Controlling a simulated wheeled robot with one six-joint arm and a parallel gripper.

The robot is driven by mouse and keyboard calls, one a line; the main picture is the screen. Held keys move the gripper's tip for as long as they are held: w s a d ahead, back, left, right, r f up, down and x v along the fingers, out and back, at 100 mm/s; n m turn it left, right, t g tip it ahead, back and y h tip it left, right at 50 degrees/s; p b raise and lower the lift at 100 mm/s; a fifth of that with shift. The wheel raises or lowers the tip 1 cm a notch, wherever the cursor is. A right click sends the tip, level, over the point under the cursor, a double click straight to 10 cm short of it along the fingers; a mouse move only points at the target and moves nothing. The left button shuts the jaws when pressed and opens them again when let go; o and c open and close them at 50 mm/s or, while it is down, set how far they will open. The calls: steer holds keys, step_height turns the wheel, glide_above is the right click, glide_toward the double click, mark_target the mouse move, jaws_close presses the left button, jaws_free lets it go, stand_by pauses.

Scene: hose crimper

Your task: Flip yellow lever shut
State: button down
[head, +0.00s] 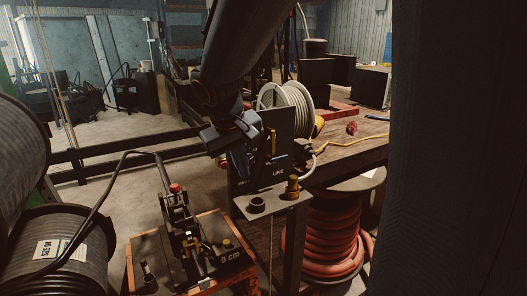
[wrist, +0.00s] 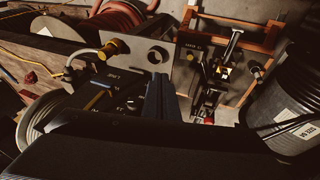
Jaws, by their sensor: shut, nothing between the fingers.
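A yellow lever (head: 272,141) stands upright on the face of a dark lettered panel (head: 255,177). In the wrist view the yellow lever (wrist: 97,100) lies across the panel, left of my fingers. A short blue handle (head: 278,157) sits close beside it on the panel; it also shows in the wrist view (wrist: 101,85). My gripper (head: 239,165) is shut and empty, in front of the panel and left of the lever in the head view. In the wrist view my fingers (wrist: 161,98) point toward the panel's right edge. I see a gap between them and the lever.
A metal shelf (head: 270,203) with a brass-coloured fitting (head: 293,187) juts out below the panel. A crimper with a red-tipped lever (head: 176,188) stands on an orange-framed base at lower left. A pale hose reel (head: 290,103) is behind; black hose drums stand at far left.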

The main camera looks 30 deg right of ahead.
steer(key=w+d+r+m+t+h+b, duration=0.1)
steer(key=w+d+r+h, duration=0.1)
steer(key=w+r, duration=0.4)
step_height(320, 180, up, 2)
steer(key=shift+d+r+t, duration=0.15)
steer(key=shift+d+t, duration=0.15)
steer(key=shift+d, duration=0.3)
steer(key=w+d+f+p, duration=0.3)
steer(key=w+d+f, duration=0.1)
steer(key=d+f, duration=0.4)
steer(key=shift+d+p, duration=0.25)
steer(key=shift+p, duration=0.15)
steer(key=shift+f+h+b, duration=0.25)
steer(key=shift+h+b, duration=0.15)
steer(key=shift+b, duration=0.45)
